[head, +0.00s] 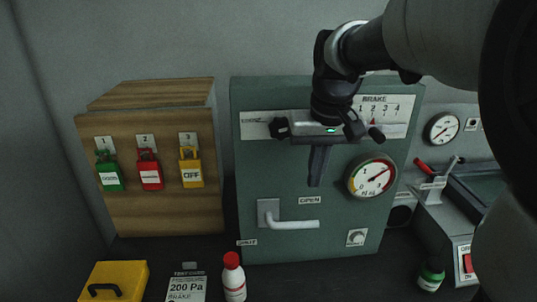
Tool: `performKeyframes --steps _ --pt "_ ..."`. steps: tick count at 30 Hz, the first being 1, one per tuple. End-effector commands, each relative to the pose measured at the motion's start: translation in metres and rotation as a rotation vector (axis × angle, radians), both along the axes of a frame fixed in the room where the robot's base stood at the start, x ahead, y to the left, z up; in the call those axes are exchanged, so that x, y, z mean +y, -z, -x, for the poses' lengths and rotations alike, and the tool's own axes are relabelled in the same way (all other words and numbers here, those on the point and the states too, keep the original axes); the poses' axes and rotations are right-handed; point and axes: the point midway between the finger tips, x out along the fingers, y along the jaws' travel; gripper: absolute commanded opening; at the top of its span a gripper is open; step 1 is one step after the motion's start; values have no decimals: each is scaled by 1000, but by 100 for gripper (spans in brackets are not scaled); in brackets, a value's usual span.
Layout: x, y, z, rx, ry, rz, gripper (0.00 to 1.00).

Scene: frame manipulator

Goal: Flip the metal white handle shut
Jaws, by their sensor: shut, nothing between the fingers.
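The white metal handle (293,225) is on the front of a green-grey panel box (262,170), low on its left half. Its lever points to the right, roughly level, from a square mounting plate. An "OPEN" label (310,200) is just above the lever, and a second label, partly legible as "SHUT", is at the panel's lower left. My gripper (318,182) is shut and empty. It hangs in front of the panel, fingers down, above the lever in the picture and apparently apart from it. My wrist hides part of the panel's upper half.
A pressure gauge (371,176) is right of my gripper, with a small knob (356,237) below it. A wooden box (160,215) with coloured padlocks stands left.

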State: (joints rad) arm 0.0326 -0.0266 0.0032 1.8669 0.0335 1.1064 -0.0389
Motion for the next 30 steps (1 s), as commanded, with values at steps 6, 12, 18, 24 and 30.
performKeyframes --steps 6,12,18,24,30 --pt "0 7 -1 1 0 0 0" --pt "1 39 -7 5 0 0 0" --pt "2 82 -15 5 0 0 0" --pt "3 117 -22 4 0 0 0" --pt "4 134 -26 1 0 0 0"
